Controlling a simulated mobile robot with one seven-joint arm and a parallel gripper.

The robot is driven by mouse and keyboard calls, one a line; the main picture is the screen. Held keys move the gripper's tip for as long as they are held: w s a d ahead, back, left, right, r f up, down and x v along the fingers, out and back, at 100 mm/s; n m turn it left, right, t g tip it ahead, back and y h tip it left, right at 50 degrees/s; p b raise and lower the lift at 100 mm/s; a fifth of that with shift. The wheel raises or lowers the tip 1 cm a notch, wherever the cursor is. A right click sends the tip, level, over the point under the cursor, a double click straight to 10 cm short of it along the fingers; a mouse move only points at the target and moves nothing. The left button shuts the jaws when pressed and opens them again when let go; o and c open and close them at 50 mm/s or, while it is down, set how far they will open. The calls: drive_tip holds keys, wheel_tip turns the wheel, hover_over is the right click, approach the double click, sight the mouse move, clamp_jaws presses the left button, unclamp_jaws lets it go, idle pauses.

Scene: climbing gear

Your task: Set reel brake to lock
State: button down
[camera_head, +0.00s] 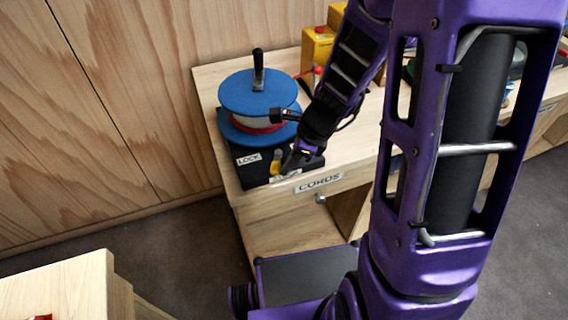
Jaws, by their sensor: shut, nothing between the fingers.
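The cord reel (258,92) has blue discs, pale and red cord between them, and a black crank handle standing up on top. It sits on a dark base (249,173) on the wooden bench. A white LOCK label (248,158) is on the base's left part. A yellow piece (276,160), which looks like the brake lever, stands at the base's front, to the right of the label. My gripper (284,172) is shut and empty, low at the base's front, just right of the yellow piece. Whether it touches the piece I cannot tell.
The bench (212,84) carries a CORDS label (318,183) on its front edge. A yellow box (318,46) with a red part stands behind the reel. My purple arm covers much of the right side. A wood panel wall is at the left.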

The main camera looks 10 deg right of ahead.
drive_tip(key=shift+a, duration=0.15)
drive_tip(key=shift+w+p, duration=0.3)
drive_tip(key=shift+w, duration=0.5)
